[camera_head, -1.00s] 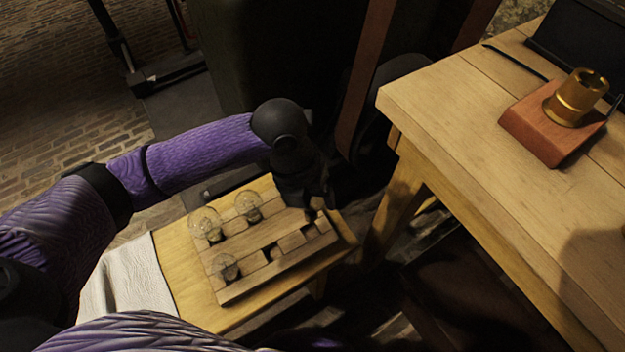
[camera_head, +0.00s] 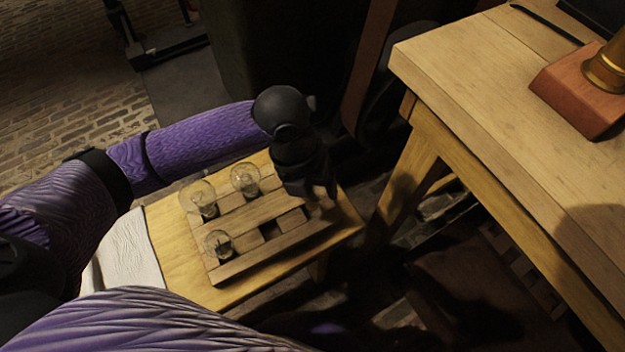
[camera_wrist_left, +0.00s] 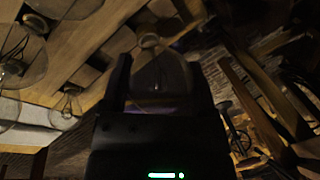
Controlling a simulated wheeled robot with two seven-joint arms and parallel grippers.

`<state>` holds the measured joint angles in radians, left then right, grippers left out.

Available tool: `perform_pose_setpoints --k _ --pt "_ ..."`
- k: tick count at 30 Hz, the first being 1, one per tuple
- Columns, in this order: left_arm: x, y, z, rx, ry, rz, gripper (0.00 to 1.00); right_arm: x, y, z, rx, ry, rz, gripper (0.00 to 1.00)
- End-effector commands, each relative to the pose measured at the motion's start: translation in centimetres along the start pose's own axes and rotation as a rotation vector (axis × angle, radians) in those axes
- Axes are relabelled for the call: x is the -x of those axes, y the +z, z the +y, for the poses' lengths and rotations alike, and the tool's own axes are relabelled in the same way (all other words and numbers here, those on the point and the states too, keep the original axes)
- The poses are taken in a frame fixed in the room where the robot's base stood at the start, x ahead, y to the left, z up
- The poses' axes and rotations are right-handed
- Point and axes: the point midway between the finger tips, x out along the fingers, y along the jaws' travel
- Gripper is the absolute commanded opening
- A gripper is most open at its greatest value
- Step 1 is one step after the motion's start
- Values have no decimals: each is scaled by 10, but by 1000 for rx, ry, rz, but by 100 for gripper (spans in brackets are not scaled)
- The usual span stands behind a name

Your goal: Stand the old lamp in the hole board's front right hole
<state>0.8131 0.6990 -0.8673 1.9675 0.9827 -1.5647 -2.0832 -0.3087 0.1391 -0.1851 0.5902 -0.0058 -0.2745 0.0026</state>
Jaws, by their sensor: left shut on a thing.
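The wooden hole board (camera_head: 250,251) lies on a small low table, with rows of square openings. Three clear glass lamps stand in it: one at its left (camera_head: 198,198), one at the back (camera_head: 245,180), one at the front left (camera_head: 219,243). My left gripper (camera_head: 322,198) is over the board's right end. It is shut on a clear glass lamp, seen between its fingers in the left wrist view (camera_wrist_left: 160,76); I take this for the old lamp. Its cap points towards the board. Whether it touches the board cannot be told. My right gripper is out of view.
A white cloth (camera_head: 127,252) lies on the low table (camera_head: 180,265) left of the board. A taller wooden table (camera_head: 480,95) stands at the right, bearing a red-brown block (camera_head: 575,90) with a brass fitting (camera_head: 606,68). A gap separates the tables.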

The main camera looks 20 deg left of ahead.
Motion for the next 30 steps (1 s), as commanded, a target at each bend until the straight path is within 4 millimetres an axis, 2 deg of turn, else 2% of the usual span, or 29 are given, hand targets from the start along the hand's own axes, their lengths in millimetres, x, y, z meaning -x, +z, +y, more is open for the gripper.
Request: perform_pose_setpoints --k 30 --pt "-16 0 4 0 0 1 5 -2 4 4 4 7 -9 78"
